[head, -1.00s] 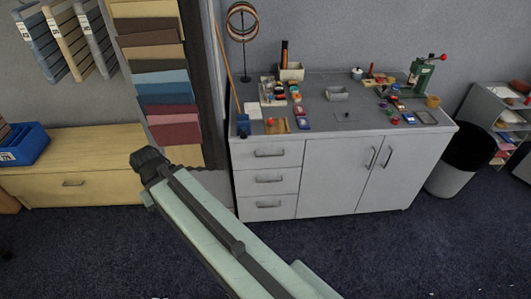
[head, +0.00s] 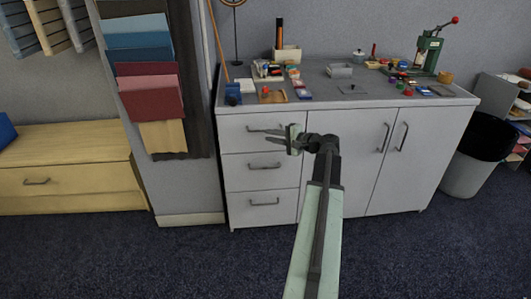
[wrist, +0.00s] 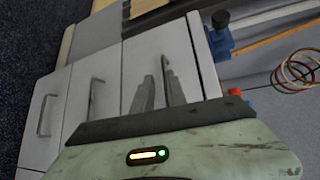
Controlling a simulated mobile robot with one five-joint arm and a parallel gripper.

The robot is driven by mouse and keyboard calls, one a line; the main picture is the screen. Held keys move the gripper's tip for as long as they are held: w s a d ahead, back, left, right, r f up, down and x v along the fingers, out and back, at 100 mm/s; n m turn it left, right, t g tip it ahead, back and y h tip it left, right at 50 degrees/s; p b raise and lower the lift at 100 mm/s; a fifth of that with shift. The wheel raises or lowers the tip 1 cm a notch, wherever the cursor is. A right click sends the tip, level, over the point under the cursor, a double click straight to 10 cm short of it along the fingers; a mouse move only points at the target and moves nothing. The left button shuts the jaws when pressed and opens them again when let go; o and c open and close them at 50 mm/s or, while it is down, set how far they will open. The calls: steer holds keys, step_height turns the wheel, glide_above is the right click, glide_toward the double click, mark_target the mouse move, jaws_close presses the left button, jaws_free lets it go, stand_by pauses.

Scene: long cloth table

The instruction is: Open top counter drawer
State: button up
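The white counter (head: 390,110) has three drawers on its left side, all closed. The top drawer (head: 237,142) has a dark bar handle (head: 262,129), partly overlapped by my gripper in the head view. My gripper (head: 258,135) is in front of this drawer, with its fingers pointing left across it.
Tools and small items stand on the countertop (head: 310,95). A grey pillar with fabric swatches (head: 150,90) and a low wooden cabinet (head: 80,165) are to the left. A dark-lined bin (head: 465,170) is at the right. The carpet before the counter is clear.

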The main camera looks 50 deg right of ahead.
steer(key=shift+m+t+h, duration=0.4)
steer(key=shift+m, duration=0.1)
steer(key=w, duration=0.2)
steer(key=w+d, duration=0.1)
steer(key=w, duration=0.1)
steer(key=w+d+f+b, duration=0.1)
steer(key=w, duration=0.1)
steer(key=shift+s, duration=0.1)
jaws_close()
stand_by(1.0)
